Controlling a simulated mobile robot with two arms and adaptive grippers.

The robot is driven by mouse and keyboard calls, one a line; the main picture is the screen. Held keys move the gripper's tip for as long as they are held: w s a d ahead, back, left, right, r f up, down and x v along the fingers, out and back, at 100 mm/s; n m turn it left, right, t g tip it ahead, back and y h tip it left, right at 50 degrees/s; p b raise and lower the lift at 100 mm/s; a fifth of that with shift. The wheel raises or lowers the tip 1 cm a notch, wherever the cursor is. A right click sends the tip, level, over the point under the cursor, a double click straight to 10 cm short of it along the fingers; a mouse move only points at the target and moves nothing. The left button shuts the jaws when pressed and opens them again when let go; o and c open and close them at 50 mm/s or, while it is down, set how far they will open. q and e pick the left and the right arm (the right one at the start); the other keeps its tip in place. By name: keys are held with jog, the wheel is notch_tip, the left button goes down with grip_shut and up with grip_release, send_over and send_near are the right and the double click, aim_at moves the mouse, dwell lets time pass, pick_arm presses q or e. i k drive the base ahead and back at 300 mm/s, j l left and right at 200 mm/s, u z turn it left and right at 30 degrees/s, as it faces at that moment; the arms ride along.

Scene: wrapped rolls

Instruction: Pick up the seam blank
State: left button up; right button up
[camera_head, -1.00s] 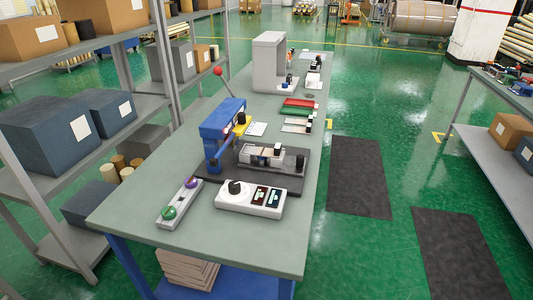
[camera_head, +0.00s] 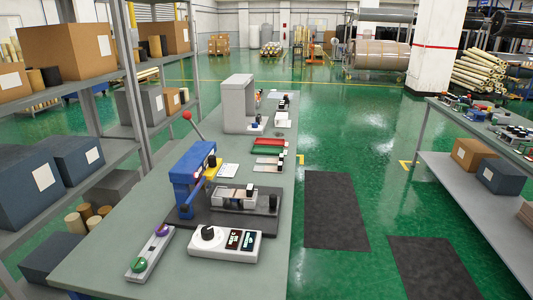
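No piece is clearly recognisable as the seam blank at this size. Small pale flat pieces (camera_head: 268,162) with a dark-topped block lie on the green-grey workbench (camera_head: 110,262), just nearer than a red and green tray (camera_head: 269,146). A pale fixture (camera_head: 233,198) sits on a dark base plate (camera_head: 200,217) beside a blue lever press (camera_head: 186,176) with a red-knobbed handle. Neither of my grippers is in view.
A control box (camera_head: 224,244) and a button strip (camera_head: 150,252) lie at the bench's near end. A grey housing (camera_head: 238,95) stands farther back. Shelving with boxes (camera_head: 75,50) flanks the left; another bench (camera_head: 470,165) stands right. Dark mats (camera_head: 333,210) lie on open green floor between.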

aim_at(248, 194)
jog(key=i+l, duration=0.2)
jog(key=l, duration=0.2)
jog(key=i+l+u, duration=0.1)
jog(key=l, duration=0.3)
jog(key=i+l, duration=0.3)
jog(key=l+u, duration=0.05)
jog(key=l, duration=0.05)
